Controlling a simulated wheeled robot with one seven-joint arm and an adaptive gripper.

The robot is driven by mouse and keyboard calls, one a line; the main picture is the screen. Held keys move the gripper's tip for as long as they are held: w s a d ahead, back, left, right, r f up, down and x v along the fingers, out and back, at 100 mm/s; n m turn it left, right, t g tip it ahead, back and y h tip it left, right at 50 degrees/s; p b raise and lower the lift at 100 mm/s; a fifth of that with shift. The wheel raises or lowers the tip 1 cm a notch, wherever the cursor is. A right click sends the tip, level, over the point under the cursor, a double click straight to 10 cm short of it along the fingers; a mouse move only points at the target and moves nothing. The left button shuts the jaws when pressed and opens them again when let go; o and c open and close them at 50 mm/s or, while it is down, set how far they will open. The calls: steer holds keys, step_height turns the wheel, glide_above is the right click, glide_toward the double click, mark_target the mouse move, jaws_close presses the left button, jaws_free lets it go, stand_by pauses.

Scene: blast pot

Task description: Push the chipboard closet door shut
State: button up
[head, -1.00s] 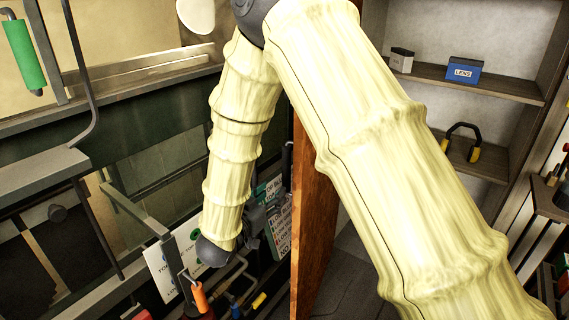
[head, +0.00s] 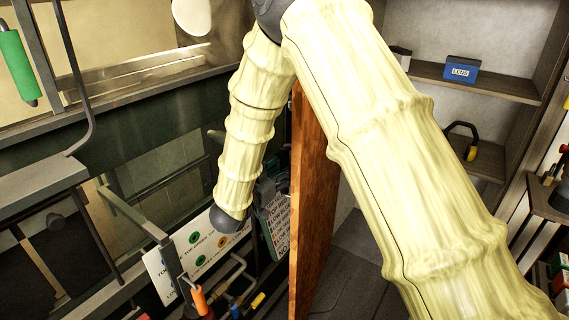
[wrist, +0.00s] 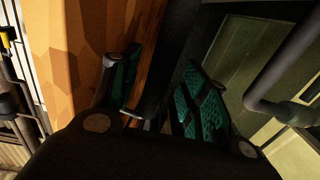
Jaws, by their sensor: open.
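The chipboard closet door (head: 312,205) stands open in the head view, an orange-brown panel seen at a steep angle, with its near edge towards me. My forearm hides its upper part. My gripper (head: 266,190) is on the left side of the door, close to its face, and is partly hidden by my wrist. In the wrist view, the door's tan face (wrist: 80,45) fills the upper left. My gripper (wrist: 165,95) is open there, its green-padded fingers apart. A dark bar shows between them; I cannot tell whether the fingers touch it or the door.
Closet shelves (head: 485,88) right of the door hold a blue lens box (head: 460,69) and yellow-black earmuffs (head: 463,142). A dark cabinet with windows (head: 150,135) stands left. A white sign board (head: 195,250), pipes and an orange-handled tool (head: 199,300) are low, below my gripper.

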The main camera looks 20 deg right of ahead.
steer(key=shift+x, duration=1.15)
jaws_close()
